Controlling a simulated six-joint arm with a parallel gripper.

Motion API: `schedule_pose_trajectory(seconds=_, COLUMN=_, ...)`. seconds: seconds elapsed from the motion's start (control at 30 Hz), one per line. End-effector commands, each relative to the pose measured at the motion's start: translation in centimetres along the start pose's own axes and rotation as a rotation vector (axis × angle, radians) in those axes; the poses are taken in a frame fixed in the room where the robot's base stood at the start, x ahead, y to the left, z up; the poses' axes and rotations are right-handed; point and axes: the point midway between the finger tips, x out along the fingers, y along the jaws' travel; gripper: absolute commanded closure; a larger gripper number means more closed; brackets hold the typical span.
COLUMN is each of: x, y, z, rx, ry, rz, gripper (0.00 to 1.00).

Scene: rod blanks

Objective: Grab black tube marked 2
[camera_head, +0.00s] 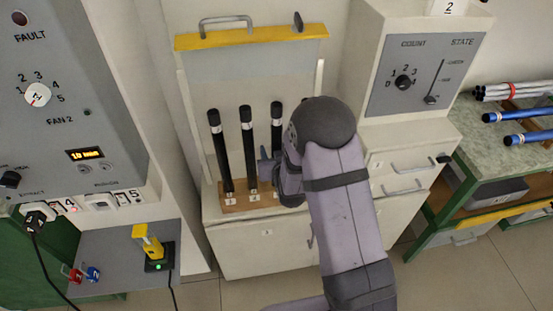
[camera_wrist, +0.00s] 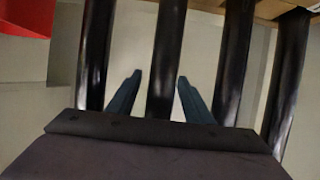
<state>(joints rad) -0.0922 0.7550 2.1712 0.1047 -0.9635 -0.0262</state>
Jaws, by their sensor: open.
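Black tubes stand upright in a wooden holder (camera_head: 240,207). Three show in the head view: a left one (camera_head: 221,150), a middle one (camera_head: 248,145) and a right one (camera_head: 277,128), partly hidden by my arm. Number labels sit at their feet, too small to read surely, so I cannot tell which is marked 2. My gripper (camera_head: 266,165) is low in front of the holder, near the middle and right tubes. In the wrist view its fingers (camera_wrist: 157,95) are apart, with one black tube (camera_wrist: 165,50) between them in the picture; contact is not visible.
In the wrist view other dark tubes stand close by, one to the left (camera_wrist: 95,55) and two to the right (camera_wrist: 235,60). A red object (camera_wrist: 25,20) is at upper left. A control cabinet (camera_head: 418,75) stands right of the holder.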

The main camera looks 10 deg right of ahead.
Motion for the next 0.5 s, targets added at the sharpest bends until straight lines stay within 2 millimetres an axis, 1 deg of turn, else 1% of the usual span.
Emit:
schedule_pose_trajectory(seconds=0.17, x=0.00, y=0.01, z=0.01, rx=0.000, ry=0.000, rz=0.000, gripper=0.54)
schedule_pose_trajectory(seconds=0.27, x=-0.01, y=0.01, z=0.00, rx=0.000, ry=0.000, rz=0.000, gripper=0.75)
schedule_pose_trajectory(seconds=0.3, x=-0.01, y=0.01, z=0.00, rx=0.000, ry=0.000, rz=0.000, gripper=0.85)
schedule_pose_trajectory(seconds=0.37, x=-0.02, y=0.01, z=0.00, rx=0.000, ry=0.000, rz=0.000, gripper=0.99)
schedule_pose_trajectory(seconds=0.5, x=-0.02, y=0.00, z=-0.04, rx=0.000, ry=0.001, rz=0.000, gripper=0.99)
